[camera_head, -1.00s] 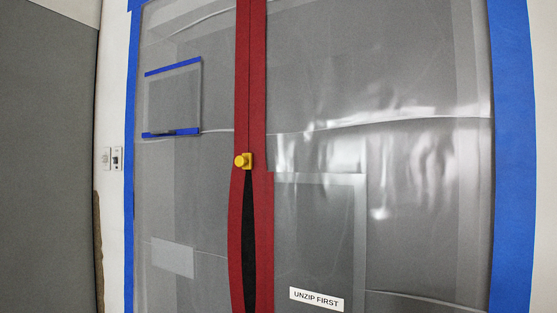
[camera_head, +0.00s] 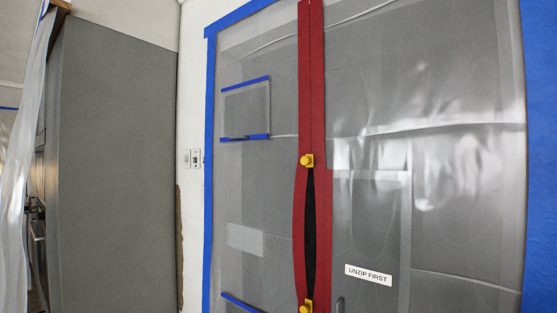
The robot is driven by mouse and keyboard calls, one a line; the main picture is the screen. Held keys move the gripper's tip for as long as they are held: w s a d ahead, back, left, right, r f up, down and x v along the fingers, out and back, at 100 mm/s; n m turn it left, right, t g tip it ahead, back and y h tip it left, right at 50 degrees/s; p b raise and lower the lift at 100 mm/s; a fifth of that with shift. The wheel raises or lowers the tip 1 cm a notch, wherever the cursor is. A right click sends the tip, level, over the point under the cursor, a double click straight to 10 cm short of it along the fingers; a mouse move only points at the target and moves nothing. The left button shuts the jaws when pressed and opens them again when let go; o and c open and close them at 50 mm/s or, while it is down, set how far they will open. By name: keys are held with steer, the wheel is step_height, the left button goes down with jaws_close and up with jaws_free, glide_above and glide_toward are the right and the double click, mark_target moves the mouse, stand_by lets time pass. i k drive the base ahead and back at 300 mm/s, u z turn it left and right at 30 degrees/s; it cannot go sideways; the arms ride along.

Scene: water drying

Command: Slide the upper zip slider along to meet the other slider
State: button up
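The upper zip slider (camera_head: 306,160) is a yellow piece on the red zip (camera_head: 312,80) that runs down a clear plastic sheet. The zip is closed above this slider. Below it, the zip is parted and a narrow black opening (camera_head: 310,230) shows. The lower zip slider (camera_head: 306,306), also yellow, sits at the bottom edge of the view, partly cut off. The two sliders are apart, at the ends of the opening. My gripper is not in view.
Blue tape (camera_head: 209,140) edges the plastic sheet. An "UNZIP FIRST" label (camera_head: 368,274) is right of the opening. A large grey panel (camera_head: 115,160) stands at left, with hanging clear plastic (camera_head: 22,150) beyond it. A switch plate (camera_head: 192,158) is on the white wall strip.

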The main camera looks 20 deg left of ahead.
mark_target(308, 160)
steer(key=u, duration=0.8)
steer(key=i, duration=0.85)
steer(key=u, duration=0.5)
